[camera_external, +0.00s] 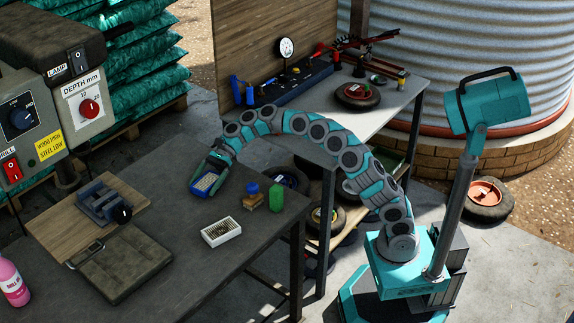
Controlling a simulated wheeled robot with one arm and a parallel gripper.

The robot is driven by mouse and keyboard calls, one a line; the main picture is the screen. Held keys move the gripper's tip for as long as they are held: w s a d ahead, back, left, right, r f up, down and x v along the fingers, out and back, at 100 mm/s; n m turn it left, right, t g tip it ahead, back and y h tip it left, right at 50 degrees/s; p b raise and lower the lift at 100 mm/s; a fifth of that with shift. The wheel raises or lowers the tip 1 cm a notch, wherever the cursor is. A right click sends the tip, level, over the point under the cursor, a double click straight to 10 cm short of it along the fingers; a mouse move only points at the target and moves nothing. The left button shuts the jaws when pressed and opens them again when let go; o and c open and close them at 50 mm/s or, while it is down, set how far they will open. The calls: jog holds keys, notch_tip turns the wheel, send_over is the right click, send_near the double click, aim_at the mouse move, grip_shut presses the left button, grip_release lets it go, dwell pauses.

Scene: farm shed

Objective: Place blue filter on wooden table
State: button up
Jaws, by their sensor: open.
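A small blue box-like item with a pale yellowish middle (204,184) lies on the dark table (180,275), near its far edge. It may be the blue filter, but it is too small to be sure. My gripper (208,177) is open and low over this item, with its fingers around or beside it; contact cannot be told. A round blue piece (252,188) stands just to the right, by an orange-brown block (254,202). No plainly wooden table shows; the dark table carries a light wooden board (60,225).
A green bottle-like object (276,198) and a white box with a dark grid (221,232) stand near my gripper. A grey-topped workbench (400,100) stands behind my arm. The table's front middle is clear.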

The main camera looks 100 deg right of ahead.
aim_at(208, 180)
jog(key=shift+f+b, duration=0.25)
jog(key=shift+b, duration=0.75)
jog(key=v, duration=0.8)
jog(key=shift+r, duration=0.1)
jog(key=shift+w+r, duration=0.1)
